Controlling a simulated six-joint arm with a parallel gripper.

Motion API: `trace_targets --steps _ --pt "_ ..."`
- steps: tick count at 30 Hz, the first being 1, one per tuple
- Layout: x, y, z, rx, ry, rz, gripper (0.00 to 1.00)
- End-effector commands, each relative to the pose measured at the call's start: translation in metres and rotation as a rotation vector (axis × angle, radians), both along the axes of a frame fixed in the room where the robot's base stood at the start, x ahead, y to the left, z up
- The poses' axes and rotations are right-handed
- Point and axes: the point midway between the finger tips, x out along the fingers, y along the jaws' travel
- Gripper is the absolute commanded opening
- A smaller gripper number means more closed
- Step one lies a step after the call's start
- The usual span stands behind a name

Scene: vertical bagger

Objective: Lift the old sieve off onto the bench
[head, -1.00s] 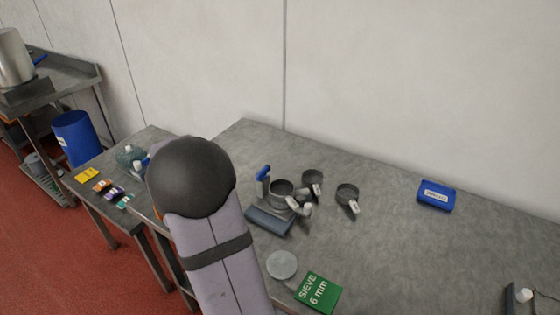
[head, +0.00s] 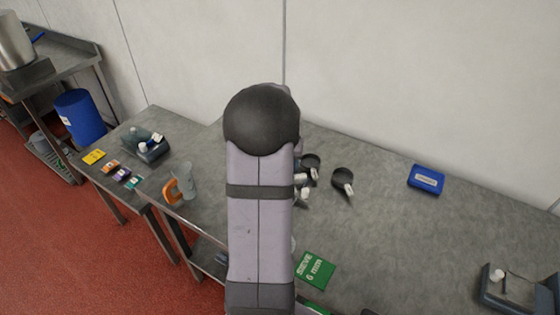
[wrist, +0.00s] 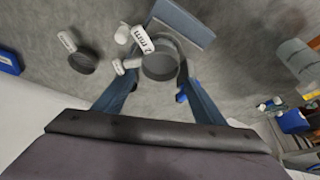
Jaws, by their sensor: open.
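The wrist view shows a round grey sieve (wrist: 160,66) with a white "2 mm" tag (wrist: 143,39), beside a blue-grey base (wrist: 183,22). I cannot tell how it is seated. My gripper (wrist: 158,80) is open, its two fingers pointing toward the sieve, one on each side; no contact is clear. In the head view my arm hides the gripper and most of this sieve.
A green "SIEVE 6 mm" card (head: 315,270) lies at the bench's front. A blue box (head: 426,180) is at the back right, a grey device (head: 518,288) at the front right. The bench's middle right is clear.

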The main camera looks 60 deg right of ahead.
Motion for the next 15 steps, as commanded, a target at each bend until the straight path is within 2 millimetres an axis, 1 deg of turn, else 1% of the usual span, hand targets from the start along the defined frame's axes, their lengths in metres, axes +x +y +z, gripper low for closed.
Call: trace_targets --steps 12,15 --pt "0.007 -0.015 -0.041 0.003 0.002 0.000 0.64" --pt "0.008 -0.018 -0.049 0.002 0.002 0.000 0.64"
